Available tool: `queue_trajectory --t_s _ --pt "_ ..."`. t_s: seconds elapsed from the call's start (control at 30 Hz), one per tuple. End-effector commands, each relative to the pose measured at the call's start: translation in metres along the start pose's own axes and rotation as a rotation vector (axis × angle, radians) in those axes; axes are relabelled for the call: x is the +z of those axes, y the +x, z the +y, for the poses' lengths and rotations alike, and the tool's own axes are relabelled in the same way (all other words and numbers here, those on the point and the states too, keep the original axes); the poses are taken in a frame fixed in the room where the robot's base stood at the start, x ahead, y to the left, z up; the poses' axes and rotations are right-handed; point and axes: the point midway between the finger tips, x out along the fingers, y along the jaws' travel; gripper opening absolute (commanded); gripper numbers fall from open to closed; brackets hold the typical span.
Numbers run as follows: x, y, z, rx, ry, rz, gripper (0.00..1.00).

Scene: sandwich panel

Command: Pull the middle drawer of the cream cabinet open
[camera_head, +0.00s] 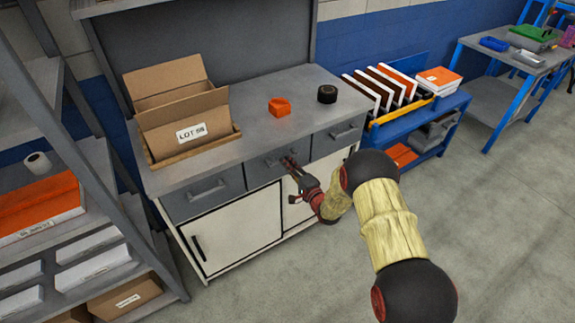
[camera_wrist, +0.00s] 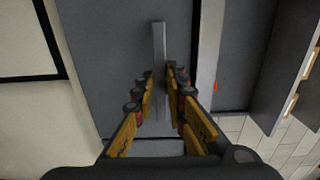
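The cream cabinet (camera_head: 232,230) has cream doors below a row of three grey drawers under a grey worktop. The middle drawer (camera_head: 258,172) looks flush with its neighbours; its front fills the centre of the wrist view (camera_wrist: 105,50). Its grey bar handle (camera_wrist: 159,45) runs upright in the wrist view. My gripper (camera_head: 290,162) is at this handle, partly hiding it in the head view. In the wrist view my gripper's fingers (camera_wrist: 160,72) lie on either side of the bar, with narrow gaps visible. The fingers are apart, and I cannot see firm contact.
On the worktop (camera_head: 240,120) stand a cardboard box (camera_head: 165,112), an orange block (camera_head: 279,106) and a black roll (camera_head: 327,94). A grey shelf rack (camera_head: 95,160) stands at left. A blue cart (camera_head: 440,105) with binders stands at right. The floor in front is clear.

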Motion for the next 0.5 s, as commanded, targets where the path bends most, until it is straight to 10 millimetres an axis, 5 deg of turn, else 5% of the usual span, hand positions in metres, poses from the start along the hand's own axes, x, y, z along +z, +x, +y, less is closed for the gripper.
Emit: queue_trajectory --t_s 0.2,0.5 --pt "0.0000 -0.0002 0.0003 0.001 0.000 0.000 0.00" --pt "0.0000 -0.0004 0.0007 0.001 0.000 0.000 0.00"
